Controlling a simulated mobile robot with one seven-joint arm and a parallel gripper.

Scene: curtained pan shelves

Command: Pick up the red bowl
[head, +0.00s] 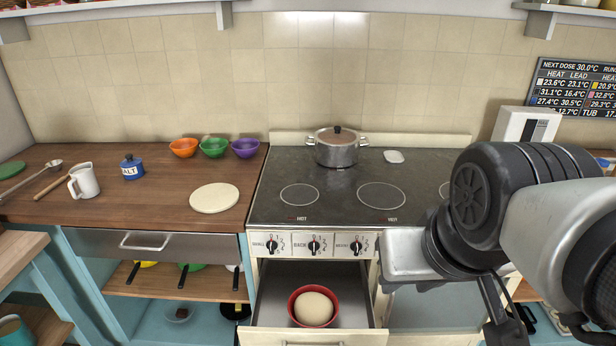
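The red bowl (291,305) sits in the open drawer (264,297) under the stove, at the bottom centre of the head view. A pale round ball like dough (314,309) fills most of it, so mainly its red rim shows. My gripper (506,318) is at the lower right, in front of the stove's right side and well to the right of the bowl, not touching it. Dark finger-like parts hang down there, partly cut off by the frame edge. Whether they are open or shut is unclear.
A lidded pot (337,150) stands on the stove (335,211). Orange (183,148), green (214,147) and purple (245,148) bowls line the back of the left counter (130,215), near a pale disc (214,198). My arm hides much of the right side.

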